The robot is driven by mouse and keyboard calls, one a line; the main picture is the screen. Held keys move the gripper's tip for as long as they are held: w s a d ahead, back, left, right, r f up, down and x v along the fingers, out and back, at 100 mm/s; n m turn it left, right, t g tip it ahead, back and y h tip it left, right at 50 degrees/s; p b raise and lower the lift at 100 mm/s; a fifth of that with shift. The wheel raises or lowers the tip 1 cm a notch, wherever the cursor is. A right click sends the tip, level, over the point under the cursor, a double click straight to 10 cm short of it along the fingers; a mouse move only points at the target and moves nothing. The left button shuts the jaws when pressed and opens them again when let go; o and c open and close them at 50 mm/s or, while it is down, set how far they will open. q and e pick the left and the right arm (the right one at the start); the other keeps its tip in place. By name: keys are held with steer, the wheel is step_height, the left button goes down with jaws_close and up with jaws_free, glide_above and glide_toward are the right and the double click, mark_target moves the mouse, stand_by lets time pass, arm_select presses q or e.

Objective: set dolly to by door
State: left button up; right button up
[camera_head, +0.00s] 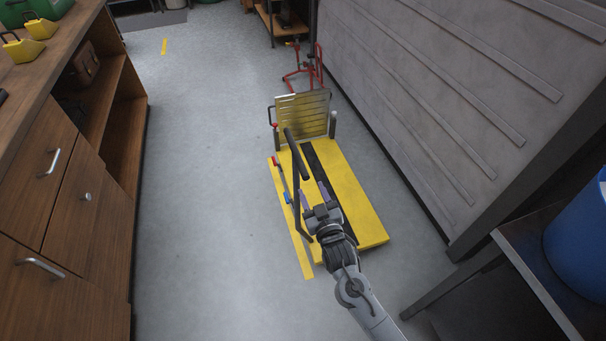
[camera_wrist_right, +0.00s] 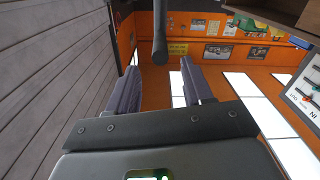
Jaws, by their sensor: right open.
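A low yellow platform (camera_head: 353,193) with a black centre strip lies on the floor and appears to be the dolly. A slatted metal plate (camera_head: 304,113) stands at its far end. A dark bar handle (camera_head: 296,151) rises over its left side on a thin post. My right gripper (camera_head: 314,193) is open and empty above the platform, just short of the handle. In the right wrist view the dark bar (camera_wrist_right: 160,35) lies ahead, between and beyond the spread fingers (camera_wrist_right: 160,75). My left gripper is out of view. I cannot pick out a door for certain.
A grey ribbed wall or shutter (camera_head: 440,90) runs close along the right. Wooden cabinets (camera_head: 60,190) line the left. A red stand (camera_head: 300,73) is beyond the plate. A dark table (camera_head: 540,260) with a blue drum is near right.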

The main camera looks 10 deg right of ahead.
mark_target(303, 170)
steer(key=w+b, duration=0.1)
steer(key=w, duration=0.2)
steer(key=w+b, duration=0.1)
steer(key=w, duration=0.2)
steer(key=w+b, duration=0.1)
steer(key=w, duration=0.2)
steer(key=shift+w+a, duration=0.2)
steer(key=shift+a, duration=0.15)
jaws_close()
